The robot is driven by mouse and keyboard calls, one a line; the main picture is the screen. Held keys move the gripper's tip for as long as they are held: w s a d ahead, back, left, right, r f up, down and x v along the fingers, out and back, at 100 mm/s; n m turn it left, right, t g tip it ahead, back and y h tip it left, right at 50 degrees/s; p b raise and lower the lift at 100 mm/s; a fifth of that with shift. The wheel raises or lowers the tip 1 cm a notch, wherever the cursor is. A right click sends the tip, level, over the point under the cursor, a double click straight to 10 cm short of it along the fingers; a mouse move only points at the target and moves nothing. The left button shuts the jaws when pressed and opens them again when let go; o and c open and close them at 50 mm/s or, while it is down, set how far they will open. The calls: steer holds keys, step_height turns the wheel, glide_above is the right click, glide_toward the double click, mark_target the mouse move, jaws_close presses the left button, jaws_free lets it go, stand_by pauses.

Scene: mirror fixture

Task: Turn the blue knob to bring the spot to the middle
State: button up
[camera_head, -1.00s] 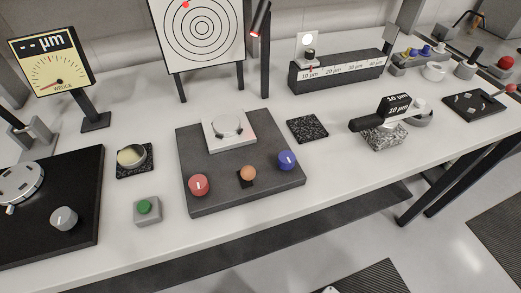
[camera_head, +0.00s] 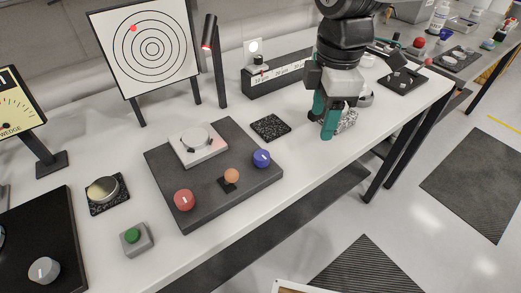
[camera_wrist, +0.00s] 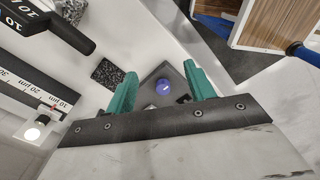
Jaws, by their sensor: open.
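The blue knob (camera_head: 261,158) sits at the right corner of the dark fixture plate (camera_head: 185,213), with a white mark on its top. It also shows in the wrist view (camera_wrist: 163,87), between and beyond my fingers. My gripper (camera_head: 327,120) is open and empty, above the bench to the right of the knob and apart from it. In the wrist view its green fingers (camera_wrist: 160,88) are spread wide. The red spot (camera_head: 133,28) lies on the ringed target board (camera_head: 110,45), up and left of the middle rings.
A red knob (camera_head: 184,199) and an orange knob (camera_head: 231,176) share the plate with a white mirror mount (camera_head: 198,146). A black speckled pad (camera_head: 270,127) lies between plate and gripper. A green button (camera_head: 132,236) stands at the front left.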

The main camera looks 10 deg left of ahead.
mark_target(262, 154)
steer(key=a+f+n, duration=0.1)
steer(key=a+n, duration=0.1)
steer(key=a, duration=0.1)
steer(key=s+a+f+n, duration=0.1)
steer(key=a+n, duration=0.1)
steer(key=a, duration=0.2)
steer(key=a+f+n, duration=0.2)
steer(key=a, duration=0.2)
steer(key=shift+s, duration=0.2)
step_height(262, 154, down, 8)
steer(key=shift+r, duration=0.2)
steer(key=c, duration=1)
